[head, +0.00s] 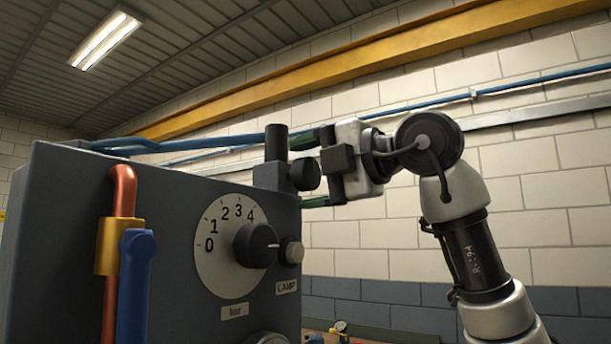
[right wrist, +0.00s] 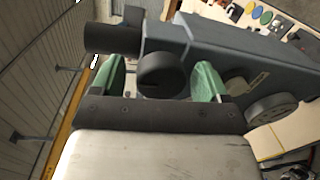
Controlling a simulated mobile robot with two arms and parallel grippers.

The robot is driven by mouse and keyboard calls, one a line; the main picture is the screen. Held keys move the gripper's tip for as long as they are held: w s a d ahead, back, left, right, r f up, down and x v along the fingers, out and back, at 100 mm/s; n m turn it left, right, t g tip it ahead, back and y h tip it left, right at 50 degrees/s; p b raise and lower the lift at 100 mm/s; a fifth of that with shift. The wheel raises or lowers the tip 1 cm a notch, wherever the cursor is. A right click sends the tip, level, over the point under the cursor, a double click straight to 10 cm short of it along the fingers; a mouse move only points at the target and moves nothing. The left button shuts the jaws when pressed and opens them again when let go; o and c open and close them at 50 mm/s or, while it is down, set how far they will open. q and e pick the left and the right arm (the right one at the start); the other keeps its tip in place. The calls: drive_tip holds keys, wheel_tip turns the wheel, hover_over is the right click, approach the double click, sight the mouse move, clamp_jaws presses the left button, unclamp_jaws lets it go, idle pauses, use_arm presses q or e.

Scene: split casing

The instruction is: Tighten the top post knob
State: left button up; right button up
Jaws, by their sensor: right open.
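The top post knob (head: 304,174) is a round black knob on the side of a block with a black post (head: 276,142), on top of the grey casing. My right gripper (head: 309,171) comes in from the right, open, one green-padded finger above the knob and one below. In the right wrist view, the knob (right wrist: 163,74) lies between the two green fingers (right wrist: 161,80), with a gap on each side. Neither finger appears to touch it. My left gripper is not in view.
The casing front (head: 175,225) carries a dial (head: 225,245) with a black pointer knob, a lamp button (head: 292,252), a copper pipe (head: 123,190) and a blue lever (head: 135,270). A bench with small parts (right wrist: 262,18) shows beyond.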

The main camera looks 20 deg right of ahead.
drive_tip(key=f+b+v, duration=0.1)
drive_tip(key=b+v, duration=0.2)
drive_tip(key=v, duration=0.7)
drive_tip(key=shift+d+r, duration=0.2)
drive_tip(key=shift+r, duration=0.3)
